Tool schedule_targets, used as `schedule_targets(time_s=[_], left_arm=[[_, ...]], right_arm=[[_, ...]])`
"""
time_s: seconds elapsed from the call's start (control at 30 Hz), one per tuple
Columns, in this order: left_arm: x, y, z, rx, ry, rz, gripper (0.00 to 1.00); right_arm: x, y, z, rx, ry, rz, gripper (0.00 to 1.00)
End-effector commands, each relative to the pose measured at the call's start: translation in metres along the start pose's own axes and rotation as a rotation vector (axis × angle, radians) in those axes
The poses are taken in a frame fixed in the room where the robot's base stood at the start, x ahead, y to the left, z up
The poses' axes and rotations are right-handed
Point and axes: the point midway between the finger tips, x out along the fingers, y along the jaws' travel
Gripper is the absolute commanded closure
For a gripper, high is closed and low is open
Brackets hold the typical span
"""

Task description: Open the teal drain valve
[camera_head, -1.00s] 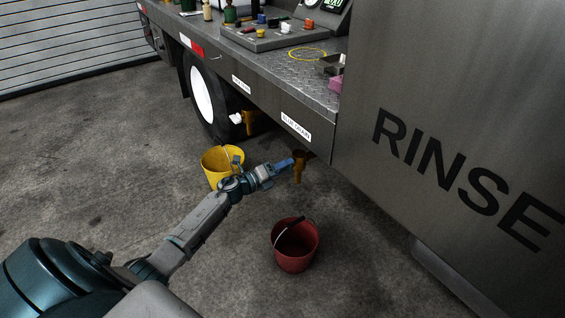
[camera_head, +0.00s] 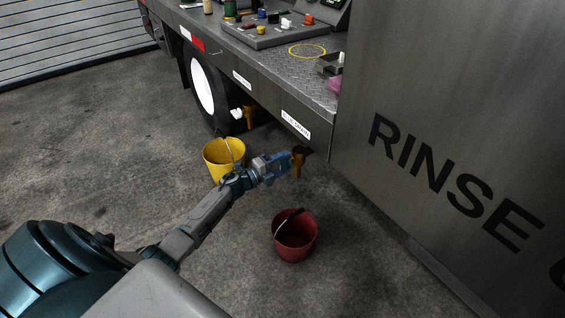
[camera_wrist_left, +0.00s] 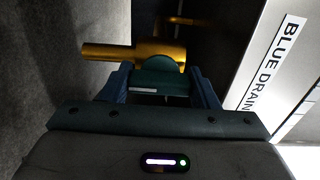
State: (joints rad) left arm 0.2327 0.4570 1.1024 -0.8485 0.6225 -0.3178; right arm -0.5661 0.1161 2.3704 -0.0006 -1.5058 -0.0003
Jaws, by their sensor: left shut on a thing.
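The teal valve handle (camera_wrist_left: 158,78) is a rounded flat piece in the left wrist view, set against a brass drain pipe (camera_wrist_left: 115,51). My left gripper (camera_wrist_left: 160,88) is shut on this handle, one blue finger on each side. In the head view my left gripper (camera_head: 285,161) is at the brass drain valve (camera_head: 298,164) under the truck's edge, and its fingers hide the handle there. A label reading "BLUE DRAIN" (camera_wrist_left: 269,66) is beside the valve. My right gripper is not in view.
A red bucket (camera_head: 295,243) stands on the floor below the valve. A yellow bucket (camera_head: 212,160) stands left of my wrist. Another brass valve (camera_head: 249,118) with a white handle is by the wheel. The rinse panel (camera_head: 450,110) walls off the right side.

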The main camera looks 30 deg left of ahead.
Motion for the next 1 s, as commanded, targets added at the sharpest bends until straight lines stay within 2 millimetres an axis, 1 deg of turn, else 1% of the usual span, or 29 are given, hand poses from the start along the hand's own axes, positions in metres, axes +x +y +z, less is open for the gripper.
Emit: schedule_targets(time_s=[0.33,0.37,0.4,0.47,0.77,0.87,1.0], left_arm=[[0.0,0.001,0.0,-0.008,-0.001,0.0,0.68],[0.0,0.001,0.0,-0.008,-0.001,0.0,0.43],[0.0,0.001,0.0,-0.008,-0.001,0.0,0.36],[0.0,0.0,0.0,-0.007,-0.001,0.0,0.24],[-0.001,0.0,0.0,-0.005,0.0,0.0,0.24],[-0.008,0.001,0.0,-0.004,0.0,0.001,0.24],[-0.028,0.002,0.0,-0.004,0.001,0.003,0.24]], right_arm=[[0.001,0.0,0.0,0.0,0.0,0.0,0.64],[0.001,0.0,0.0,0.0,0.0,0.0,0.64],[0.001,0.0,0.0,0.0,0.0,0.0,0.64],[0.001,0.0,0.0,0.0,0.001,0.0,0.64],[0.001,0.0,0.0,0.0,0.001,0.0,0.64],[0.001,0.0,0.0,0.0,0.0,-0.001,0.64],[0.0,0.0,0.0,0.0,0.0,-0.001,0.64]])
